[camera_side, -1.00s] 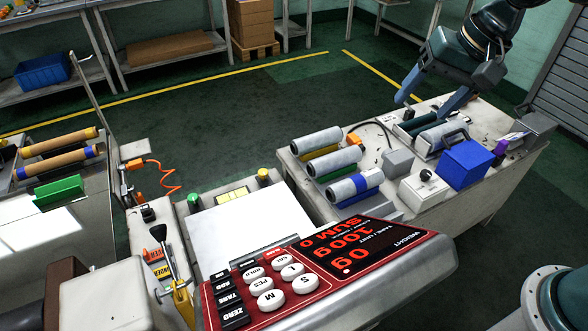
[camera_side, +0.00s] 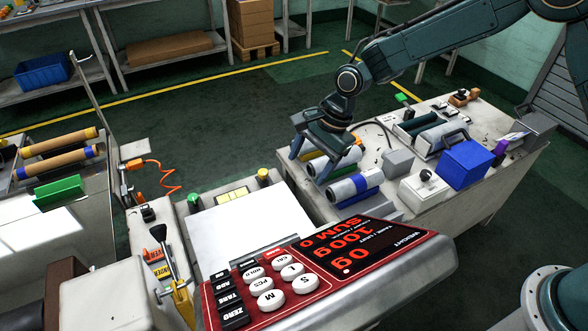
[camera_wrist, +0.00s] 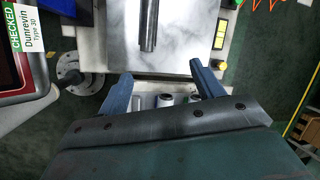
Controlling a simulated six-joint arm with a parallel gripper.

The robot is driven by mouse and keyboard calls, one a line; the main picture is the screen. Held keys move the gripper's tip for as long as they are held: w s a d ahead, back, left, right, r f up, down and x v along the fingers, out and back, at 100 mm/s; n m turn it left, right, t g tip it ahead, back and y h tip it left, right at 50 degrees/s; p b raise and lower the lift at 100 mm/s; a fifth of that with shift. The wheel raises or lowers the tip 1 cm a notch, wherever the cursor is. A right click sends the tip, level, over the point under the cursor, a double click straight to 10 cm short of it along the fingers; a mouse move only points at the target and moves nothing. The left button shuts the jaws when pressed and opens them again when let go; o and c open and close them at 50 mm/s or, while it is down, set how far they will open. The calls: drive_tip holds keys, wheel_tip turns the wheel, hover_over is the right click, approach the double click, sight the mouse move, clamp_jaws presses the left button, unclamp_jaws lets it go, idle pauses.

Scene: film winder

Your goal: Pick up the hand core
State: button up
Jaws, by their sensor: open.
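Three grey rolls lie in a row on the right bench, with yellow, green and blue parts beneath. The blue-banded roll (camera_side: 352,188) is nearest and mostly clear. I cannot tell which one is the hand core. My gripper (camera_side: 308,168) points down over the yellow and green rolls, its fingers spread and partly hiding them. I cannot tell whether it touches a roll. In the wrist view my gripper (camera_wrist: 162,70) has its two blue fingers apart. Small pale roll ends (camera_wrist: 166,100) show between them, partly hidden by the gripper body. Nothing is held.
A blue box (camera_side: 466,164), a white box (camera_side: 424,190) and a small grey block (camera_side: 398,162) stand right of the rolls. The red scale panel (camera_side: 320,262) is in front. A white plate (camera_side: 238,232) lies left, between two capped posts.

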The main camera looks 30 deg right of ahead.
drive_tip(key=a+f+m+g, duration=0.1)
drive_tip(key=a+f+m, duration=0.3)
drive_tip(key=f, duration=0.9)
drive_tip(key=shift+a+f+y, duration=0.4)
drive_tip(key=shift+a, duration=0.85)
drive_tip(key=shift+f, duration=0.1)
hover_over(268, 249)
drive_tip(key=d, duration=0.2)
drive_tip(key=shift+s+a+f, duration=0.1)
drive_tip(key=shift+f, duration=3.75)
drive_tip(key=shift+f, duration=0.1)
drive_tip(key=shift+x, duration=2.55)
drive_tip(key=c, duration=1.2)
